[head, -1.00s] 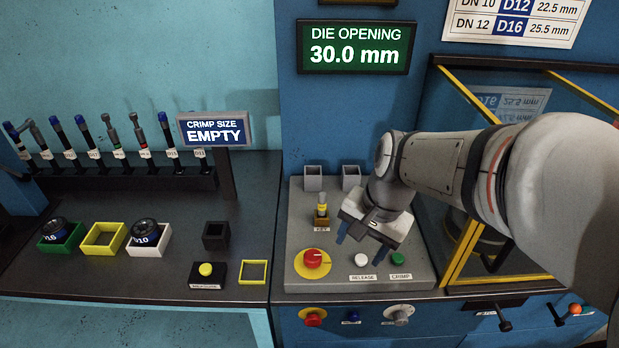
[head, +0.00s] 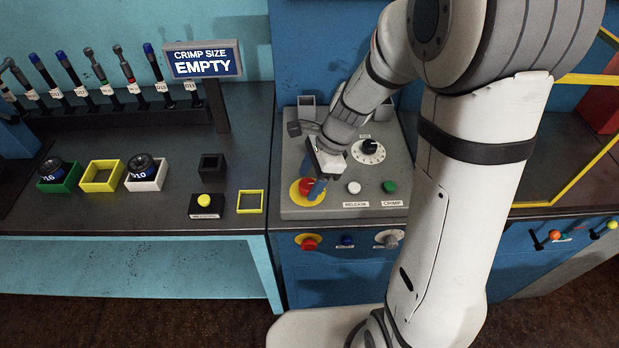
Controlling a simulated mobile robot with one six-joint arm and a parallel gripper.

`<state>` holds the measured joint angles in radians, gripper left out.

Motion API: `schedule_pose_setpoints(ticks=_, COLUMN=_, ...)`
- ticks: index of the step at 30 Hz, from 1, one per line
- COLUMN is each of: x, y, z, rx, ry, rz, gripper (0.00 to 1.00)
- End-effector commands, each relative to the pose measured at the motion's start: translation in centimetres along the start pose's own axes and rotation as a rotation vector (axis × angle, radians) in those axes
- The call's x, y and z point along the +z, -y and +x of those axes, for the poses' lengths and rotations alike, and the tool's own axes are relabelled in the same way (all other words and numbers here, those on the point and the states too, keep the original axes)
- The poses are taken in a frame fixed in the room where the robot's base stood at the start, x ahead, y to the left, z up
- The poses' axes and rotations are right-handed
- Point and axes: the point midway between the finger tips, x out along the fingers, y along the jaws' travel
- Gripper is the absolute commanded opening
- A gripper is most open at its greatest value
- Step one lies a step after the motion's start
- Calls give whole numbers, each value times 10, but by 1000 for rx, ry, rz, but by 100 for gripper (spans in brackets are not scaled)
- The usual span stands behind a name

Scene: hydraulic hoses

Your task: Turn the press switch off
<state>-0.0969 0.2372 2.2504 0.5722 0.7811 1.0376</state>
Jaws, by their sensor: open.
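The sloped grey control panel (head: 290,208) stands on the blue press cabinet. A red knob on a yellow disc (head: 306,188) sits at its lower left. A second red knob (head: 308,242) on yellow is on the cabinet front below, with a grey knob (head: 387,239) to its right. I cannot read which of these is labelled as the press switch. Contact cannot be told. The yellow key switch seen earlier is hidden behind my gripper.
White release (head: 354,188) and green crimp (head: 389,187) buttons lie right of my gripper, with a black dial (head: 369,151) above. My arm covers the press's middle. A yellow button box (head: 206,206) and trays stand on the left bench.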

Motion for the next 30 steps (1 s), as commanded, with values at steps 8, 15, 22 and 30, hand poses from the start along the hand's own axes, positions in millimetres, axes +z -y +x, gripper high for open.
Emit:
schedule_pose_setpoints(ticks=8, x=0, y=0, z=8, rx=0, ry=0, rz=-1, gripper=59)
schedule_pose_setpoints(ticks=15, x=0, y=0, z=8, rx=-1, ry=-1, rz=0, gripper=48)
schedule_pose_setpoints(ticks=22, x=-1, y=0, z=7, rx=-1, ry=-1, rz=0, gripper=29)
schedule_pose_setpoints(ticks=30, x=-1, y=0, z=7, rx=-1, ry=-1, rz=-1, gripper=14)
